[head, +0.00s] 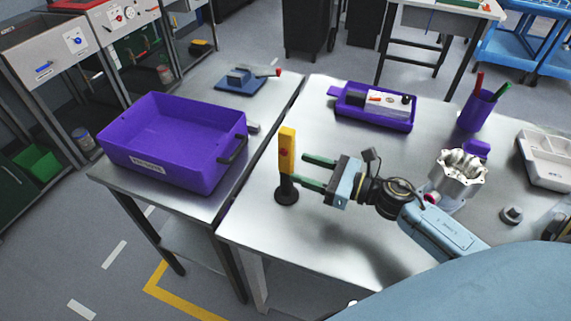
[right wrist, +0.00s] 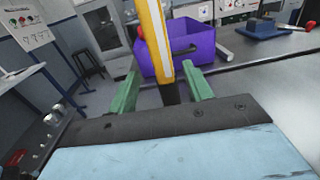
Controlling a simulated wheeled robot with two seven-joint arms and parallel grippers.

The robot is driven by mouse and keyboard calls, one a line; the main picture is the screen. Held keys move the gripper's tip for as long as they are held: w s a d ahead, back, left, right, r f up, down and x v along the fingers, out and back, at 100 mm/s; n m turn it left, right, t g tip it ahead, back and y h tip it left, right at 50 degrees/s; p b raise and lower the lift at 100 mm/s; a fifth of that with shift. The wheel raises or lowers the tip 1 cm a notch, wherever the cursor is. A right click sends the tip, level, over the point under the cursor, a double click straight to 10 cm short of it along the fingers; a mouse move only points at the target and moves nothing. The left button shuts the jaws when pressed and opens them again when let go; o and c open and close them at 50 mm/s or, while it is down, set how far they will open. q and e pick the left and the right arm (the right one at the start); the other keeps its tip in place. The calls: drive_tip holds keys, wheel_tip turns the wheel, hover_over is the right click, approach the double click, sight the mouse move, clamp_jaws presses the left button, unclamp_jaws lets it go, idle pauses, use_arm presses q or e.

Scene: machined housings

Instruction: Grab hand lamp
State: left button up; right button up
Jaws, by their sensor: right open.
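The hand lamp (head: 287,152) stands upright on the metal table, with a yellow upper body, a red button and a black round base. My right gripper (head: 304,173) is open, its two green fingers pointing left at the lamp's lower part. In the right wrist view the lamp (right wrist: 157,45) rises between the open green fingers of the gripper (right wrist: 163,92), with its dark lower part just beyond or between the tips. I cannot tell whether the fingers touch it. My left gripper is not in view.
A purple bin (head: 170,145) stands on the left table. A purple tray (head: 375,122) with small items, a pen cup (head: 476,110), a machined housing (head: 458,175) and a white organizer (head: 547,158) are on the right table. The table in front of the lamp is clear.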

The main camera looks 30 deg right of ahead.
sight(293, 163)
drive_tip(key=x, duration=0.3)
drive_tip(key=shift+w+r+p, duration=0.1)
drive_tip(key=shift+r+p, duration=0.05)
drive_tip(key=shift+p, duration=0.2)
drive_tip(key=p+x, duration=0.1)
drive_tip(key=x, duration=0.2)
drive_tip(key=shift+w+r, duration=0.15)
drive_tip(key=shift+w, duration=0.2)
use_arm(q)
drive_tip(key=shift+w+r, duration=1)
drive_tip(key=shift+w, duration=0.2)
use_arm(e)
drive_tip(key=shift+w+a, duration=0.2)
drive_tip(key=shift+a, duration=0.05)
clamp_jaws()
